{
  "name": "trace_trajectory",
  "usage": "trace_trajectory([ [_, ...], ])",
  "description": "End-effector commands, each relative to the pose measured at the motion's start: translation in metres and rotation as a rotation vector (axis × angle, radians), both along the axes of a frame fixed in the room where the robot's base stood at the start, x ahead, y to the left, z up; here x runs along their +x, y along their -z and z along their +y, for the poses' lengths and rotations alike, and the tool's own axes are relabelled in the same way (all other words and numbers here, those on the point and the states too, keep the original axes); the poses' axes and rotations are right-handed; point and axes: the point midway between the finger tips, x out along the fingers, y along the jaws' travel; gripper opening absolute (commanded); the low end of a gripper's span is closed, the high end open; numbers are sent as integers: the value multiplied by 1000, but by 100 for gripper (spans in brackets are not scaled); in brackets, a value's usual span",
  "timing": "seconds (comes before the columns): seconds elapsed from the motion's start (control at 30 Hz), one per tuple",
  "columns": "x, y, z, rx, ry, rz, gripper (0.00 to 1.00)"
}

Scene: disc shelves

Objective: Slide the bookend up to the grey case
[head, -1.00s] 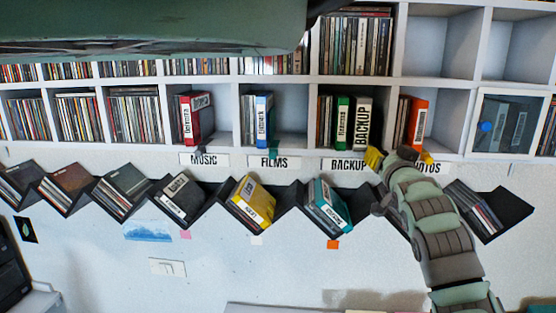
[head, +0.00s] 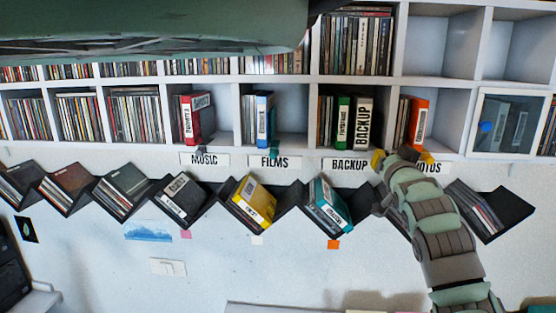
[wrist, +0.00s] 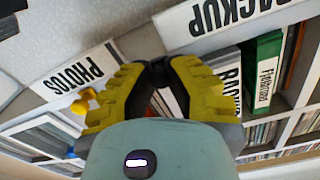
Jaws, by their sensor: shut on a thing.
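The grey case (head: 363,122) stands upright in the BACKUP compartment, to the right of a green case (head: 342,122). Its lettered spine (wrist: 228,90) shows in the wrist view, partly behind a yellow finger. My gripper (wrist: 156,72) has its dark fingertips close together at the shelf's front edge, between the BACKUP and PHOTOS labels. It is shut on the bookend, which the fingers hide, so I cannot tell its gap to the grey case. In the head view my gripper (head: 391,156) is at the lower right of the grey case, with the hand covering part of the PHOTOS label.
An orange case (head: 416,122) stands in the PHOTOS compartment to the right, beyond a white divider. A glazed compartment (head: 505,125) is further right. Below, a dark zigzag rack (head: 290,197) holds several cases, and my arm passes in front of its right part.

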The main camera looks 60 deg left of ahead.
Motion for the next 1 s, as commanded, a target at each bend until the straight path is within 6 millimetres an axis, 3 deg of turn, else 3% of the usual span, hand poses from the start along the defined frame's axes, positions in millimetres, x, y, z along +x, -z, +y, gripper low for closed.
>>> trace_trajectory([
  [0.53,-7,8,22,10,18,0,0],
  [1.0,-28,5,30,8,6,-3,0],
])
